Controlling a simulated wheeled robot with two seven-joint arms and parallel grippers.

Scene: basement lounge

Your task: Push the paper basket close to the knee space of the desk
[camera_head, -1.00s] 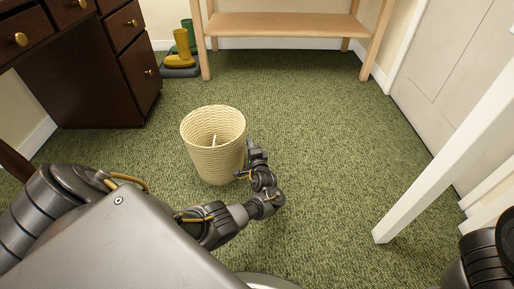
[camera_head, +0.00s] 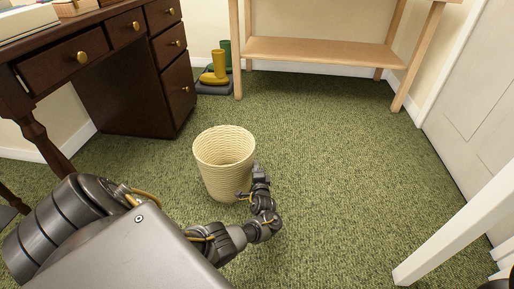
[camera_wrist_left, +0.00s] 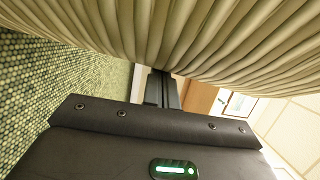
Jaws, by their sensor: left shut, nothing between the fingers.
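The paper basket (camera_head: 222,165), a cream ribbed round bin, stands upright on the green carpet in the head view. Its ribbed side (camera_wrist_left: 180,35) fills the top of the left wrist view. My left gripper (camera_head: 259,170) is at the basket's right side, very close to or touching it; its shut fingers (camera_wrist_left: 160,88) show at the basket's wall in the wrist view, holding nothing. The dark wooden desk (camera_head: 150,98) is at the upper left, with its knee space left of the drawer column. My right gripper is not in view.
A light wooden bench with a lower shelf (camera_head: 315,52) stands at the back wall. A white post (camera_head: 455,230) and door are at right. Carpet between basket and desk is clear.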

